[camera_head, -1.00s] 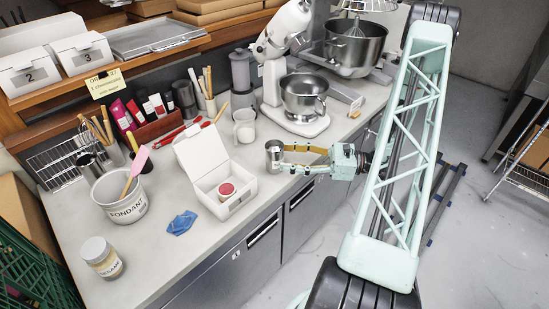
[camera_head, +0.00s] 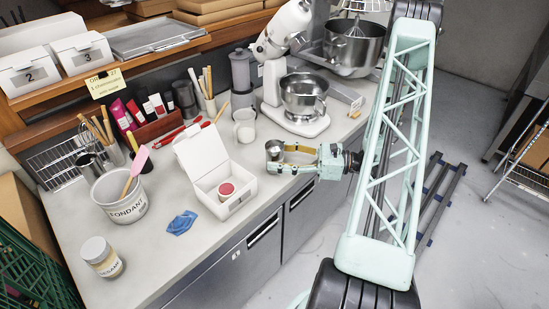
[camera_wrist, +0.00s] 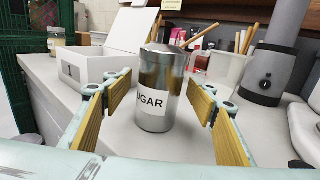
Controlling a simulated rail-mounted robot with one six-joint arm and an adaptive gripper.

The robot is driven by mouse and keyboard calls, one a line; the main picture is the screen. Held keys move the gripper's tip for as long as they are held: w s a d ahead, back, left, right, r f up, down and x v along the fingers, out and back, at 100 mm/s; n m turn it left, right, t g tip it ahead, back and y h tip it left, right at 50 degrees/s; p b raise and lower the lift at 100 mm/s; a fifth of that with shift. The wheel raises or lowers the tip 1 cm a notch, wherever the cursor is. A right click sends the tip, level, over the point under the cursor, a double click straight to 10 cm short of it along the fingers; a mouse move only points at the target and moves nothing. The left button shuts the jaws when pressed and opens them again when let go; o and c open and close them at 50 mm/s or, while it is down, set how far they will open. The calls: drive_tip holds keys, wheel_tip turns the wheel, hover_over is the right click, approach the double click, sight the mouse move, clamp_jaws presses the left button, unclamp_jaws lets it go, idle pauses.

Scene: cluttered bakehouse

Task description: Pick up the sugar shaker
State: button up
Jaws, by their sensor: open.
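The sugar shaker (camera_wrist: 160,85) is a shiny metal cylinder with a white label, part of which reads "UGAR". It stands upright on the worktop, and in the head view its top (camera_head: 274,149) shows at the end of my gripper. My gripper (camera_wrist: 163,108) is open in the wrist view, with one yellow-padded finger to each side of the shaker. There are gaps between both fingers and the shaker. In the head view my gripper (camera_head: 278,158) reaches in from the right, low over the worktop, and its near finger hides the lower part of the shaker.
An open white box (camera_head: 206,198) with a small red-topped tub stands left of the shaker. A fondant bucket (camera_head: 121,199) and a blue cloth (camera_head: 182,223) lie farther left. The worktop's front edge is near.

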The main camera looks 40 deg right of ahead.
drive_tip(key=shift+w+a, duration=0.25)
drive_tip(key=shift+w, duration=0.1)
idle(0.4)
drive_tip(key=c, duration=1.1)
